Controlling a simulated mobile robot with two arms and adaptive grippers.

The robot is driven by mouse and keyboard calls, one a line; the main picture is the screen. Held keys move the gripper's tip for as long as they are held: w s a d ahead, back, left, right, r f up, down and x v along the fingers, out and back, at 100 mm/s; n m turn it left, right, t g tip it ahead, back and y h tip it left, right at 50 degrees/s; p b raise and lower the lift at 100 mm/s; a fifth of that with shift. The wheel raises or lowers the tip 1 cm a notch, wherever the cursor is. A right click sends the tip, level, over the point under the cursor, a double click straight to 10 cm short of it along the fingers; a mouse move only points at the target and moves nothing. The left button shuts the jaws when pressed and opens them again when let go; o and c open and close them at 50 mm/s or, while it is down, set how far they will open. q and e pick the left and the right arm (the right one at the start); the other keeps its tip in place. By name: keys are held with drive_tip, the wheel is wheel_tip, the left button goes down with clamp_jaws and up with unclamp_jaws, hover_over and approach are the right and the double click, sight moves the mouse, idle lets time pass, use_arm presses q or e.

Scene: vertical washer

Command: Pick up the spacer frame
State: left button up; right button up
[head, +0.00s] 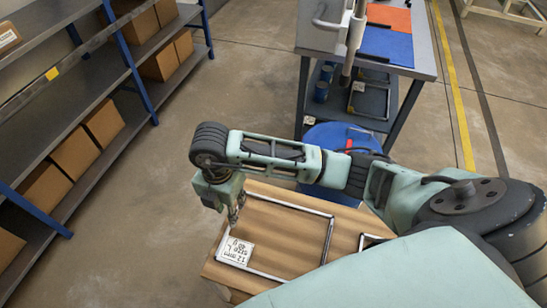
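A thin grey rectangular spacer frame (329,238) lies flat on a wooden tabletop (285,235). A white printed label (237,251) lies at its near left corner, with text reading something like "12 mm" and "size". My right gripper (234,220) points down over the frame's left side, just above the label. Its fingers look close together at the frame's edge, but I cannot tell whether they hold it. Part of another dark frame (371,241) shows to the right, mostly hidden by my arm and body. My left gripper is out of view.
Metal shelving (135,75) with cardboard boxes stands at the left. A grey workbench (420,60) with orange and blue mats stands at the back. A blue round object (335,140) sits behind my arm. The floor between shelving and table is clear.

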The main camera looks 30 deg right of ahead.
sight(233, 251)
drive_tip(key=shift+f, duration=0.3)
drive_tip(key=f, duration=0.2)
drive_tip(key=a+f+p, duration=0.1)
drive_tip(key=shift+s+f, duration=0.15)
drive_tip(key=shift+s, duration=0.25)
drive_tip(key=f, duration=0.2)
drive_tip(key=shift+w+f, duration=0.25)
drive_tip(key=shift+f, duration=0.45)
drive_tip(key=c, duration=0.6)
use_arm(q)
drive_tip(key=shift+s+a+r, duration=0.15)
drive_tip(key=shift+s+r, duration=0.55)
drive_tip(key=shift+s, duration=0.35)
use_arm(e)
clamp_jaws()
